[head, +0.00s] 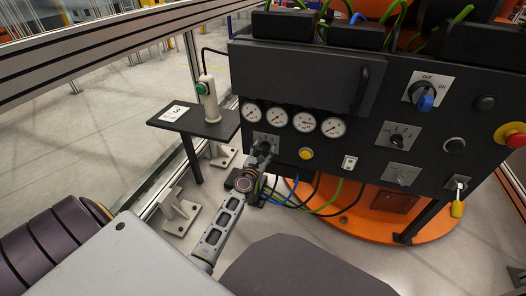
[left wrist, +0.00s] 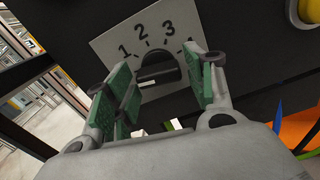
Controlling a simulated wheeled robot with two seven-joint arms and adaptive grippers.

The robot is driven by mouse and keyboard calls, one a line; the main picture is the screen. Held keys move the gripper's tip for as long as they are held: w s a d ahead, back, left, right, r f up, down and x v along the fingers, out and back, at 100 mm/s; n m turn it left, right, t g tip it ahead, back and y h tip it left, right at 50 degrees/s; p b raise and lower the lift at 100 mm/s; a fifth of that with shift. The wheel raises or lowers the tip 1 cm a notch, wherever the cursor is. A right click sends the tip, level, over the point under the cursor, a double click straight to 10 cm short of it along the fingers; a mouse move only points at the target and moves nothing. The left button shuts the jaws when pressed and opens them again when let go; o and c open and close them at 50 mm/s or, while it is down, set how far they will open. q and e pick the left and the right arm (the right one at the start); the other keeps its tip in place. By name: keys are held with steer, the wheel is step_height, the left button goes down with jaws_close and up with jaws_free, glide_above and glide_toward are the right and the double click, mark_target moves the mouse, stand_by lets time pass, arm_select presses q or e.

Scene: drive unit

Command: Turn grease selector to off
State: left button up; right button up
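A black rotary selector knob (left wrist: 158,72) sits on a light plate (left wrist: 118,40) marked 1, 2, 3 and a partly hidden further number. In the head view this plate (head: 266,137) is low on the left of the black panel, under the gauges. My left gripper (head: 262,156) is in front of it and partly covers it. In the left wrist view my left gripper (left wrist: 165,82) is open, with green pads on either side of the knob; I cannot tell whether they touch it. No "grease" label is readable. My right gripper is not in view.
The panel also carries an OFF/ON selector with a blue knob (head: 425,98), a numbered selector (head: 397,139), a smaller selector (head: 402,175), a yellow button (head: 306,153) and a red emergency button (head: 514,135). A small dark side table (head: 195,122) stands left. Cables hang below the panel.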

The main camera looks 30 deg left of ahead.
arm_select(q)
steer(key=shift+o, duration=0.3)
steer(key=shift+r, duration=0.1)
steer(key=shift+s, duration=0.15)
steer(key=v, duration=1.1)
steer(key=shift+s+d, duration=0.2)
steer(key=shift+s, duration=0.1)
stand_by(0.4)
steer(key=shift+d, duration=0.1)
stand_by(0.4)
